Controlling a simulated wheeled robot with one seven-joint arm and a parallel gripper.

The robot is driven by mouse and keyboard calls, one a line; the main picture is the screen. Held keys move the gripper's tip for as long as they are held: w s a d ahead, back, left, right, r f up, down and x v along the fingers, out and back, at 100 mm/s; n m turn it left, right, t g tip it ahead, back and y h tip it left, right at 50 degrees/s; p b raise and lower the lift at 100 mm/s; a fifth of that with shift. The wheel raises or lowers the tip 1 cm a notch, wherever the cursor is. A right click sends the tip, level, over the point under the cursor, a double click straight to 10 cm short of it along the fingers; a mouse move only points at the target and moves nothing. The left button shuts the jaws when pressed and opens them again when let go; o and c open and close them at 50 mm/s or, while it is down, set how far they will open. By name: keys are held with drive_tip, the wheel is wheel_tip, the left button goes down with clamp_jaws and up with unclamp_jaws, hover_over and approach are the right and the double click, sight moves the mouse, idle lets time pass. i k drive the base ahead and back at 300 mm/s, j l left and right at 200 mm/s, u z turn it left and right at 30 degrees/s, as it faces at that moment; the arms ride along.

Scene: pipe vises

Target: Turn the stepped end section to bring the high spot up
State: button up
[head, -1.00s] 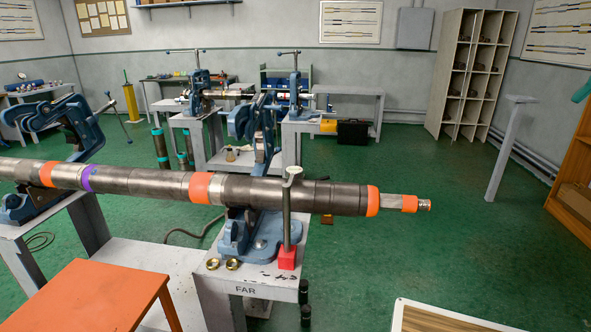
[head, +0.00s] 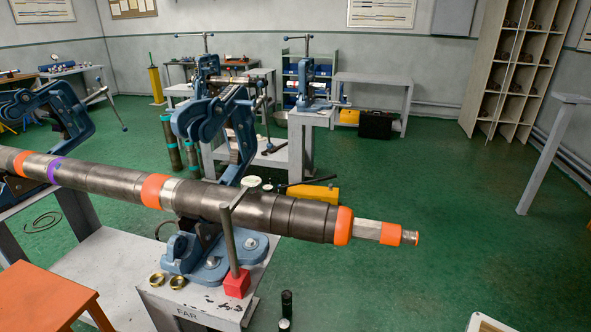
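A long dark pipe string (head: 110,183) runs across the head view, sloping down to the right. Its stepped end section (head: 368,230) narrows from an orange band (head: 343,226) to a thin pale piece with a smaller orange band and a small tip. The pipe passes over a blue vise (head: 205,245) on the stand marked FAR; the vise's hinged upper part (head: 215,120) is swung up behind. A grey post with a flat top on a red block (head: 237,284) stands at the pipe's near side. The high spot cannot be made out. My gripper is not in view.
A second blue vise (head: 45,105) stands open at left. An orange table (head: 38,308) is at lower left. Brass rings (head: 177,282) lie on the FAR stand (head: 185,312). Green floor (head: 440,180) is clear right of the pipe end. A grey post (head: 545,155) stands farther right.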

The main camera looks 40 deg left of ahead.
sight(305, 220)
drive_tip(key=i+l+u, duration=0.1)
drive_tip(key=i+u, duration=0.15)
drive_tip(key=i, duration=0.15)
drive_tip(key=i+l+u, duration=0.2)
drive_tip(key=i, duration=0.2)
drive_tip(key=i+j+u, duration=0.1)
drive_tip(key=u, duration=0.35)
drive_tip(key=i+u, duration=0.25)
drive_tip(key=u, duration=0.2)
drive_tip(key=i+u, duration=0.2)
drive_tip(key=u, duration=0.25)
drive_tip(key=i+l+u, duration=0.15)
drive_tip(key=u, duration=0.3)
drive_tip(key=i+u, duration=0.2)
drive_tip(key=u, duration=0.15)
drive_tip(key=i+u, duration=0.2)
drive_tip(key=u, duration=0.15)
drive_tip(key=i+u, duration=0.15)
drive_tip(key=u, duration=0.2)
drive_tip(key=k+l, duration=1.1)
